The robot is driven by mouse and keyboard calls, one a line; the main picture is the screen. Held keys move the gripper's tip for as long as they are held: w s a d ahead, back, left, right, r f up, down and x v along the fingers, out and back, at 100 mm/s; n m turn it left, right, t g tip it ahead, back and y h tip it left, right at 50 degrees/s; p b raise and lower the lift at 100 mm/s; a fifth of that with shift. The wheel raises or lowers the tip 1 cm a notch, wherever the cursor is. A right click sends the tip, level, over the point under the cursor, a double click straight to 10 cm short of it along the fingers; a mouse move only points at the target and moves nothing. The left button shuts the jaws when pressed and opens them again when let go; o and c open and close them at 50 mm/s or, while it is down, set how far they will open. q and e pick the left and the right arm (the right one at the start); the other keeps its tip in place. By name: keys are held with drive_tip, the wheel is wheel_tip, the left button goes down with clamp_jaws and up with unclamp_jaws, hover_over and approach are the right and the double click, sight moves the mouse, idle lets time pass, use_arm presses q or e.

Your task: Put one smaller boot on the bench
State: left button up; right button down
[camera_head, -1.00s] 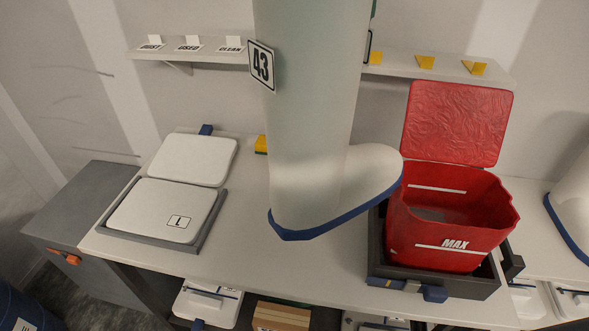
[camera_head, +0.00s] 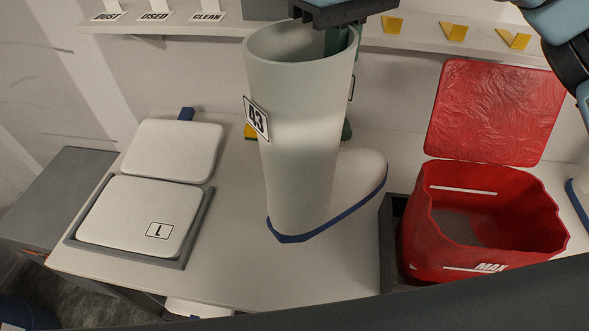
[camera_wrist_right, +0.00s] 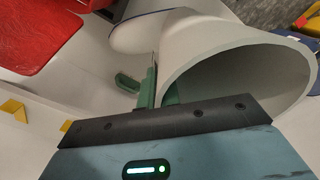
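A tall white boot (camera_head: 300,130) with a blue sole and a "43" tag is upright over the middle of the bench (camera_head: 235,255), toe pointing right. I cannot tell whether its sole touches the bench. My right gripper (camera_head: 337,40) is at the back of its open top, shut on the rim, with one green finger inside the shaft. The right wrist view shows the green fingers (camera_wrist_right: 157,90) on either side of the boot wall (camera_wrist_right: 235,55). Another white boot with a blue sole (camera_head: 578,195) is cut off at the right edge. My left gripper is not in view.
A red bin (camera_head: 430,225) marked MAX, lid (camera_head: 495,110) raised, stands close right of the toe. A grey tray (camera_head: 197,235) with a white pad marked L lies left. A shelf (camera_head: 230,28) with DUST, USED and CLEAN signs runs behind. Bench is clear before the boot.

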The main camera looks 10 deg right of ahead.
wheel_tip(320, 180, down, 2)
drive_tip(key=shift+w+d, duration=0.1)
drive_tip(key=shift+w, duration=0.05)
drive_tip(key=shift+f, duration=4.95)
drive_tip(key=shift+f, duration=0.2)
drive_tip(key=c, duration=1.6)
unclamp_jaws()
drive_tip(key=shift+r, duration=0.1)
wheel_tip(320, 180, up, 12)
drive_tip(key=shift+r, duration=0.1)
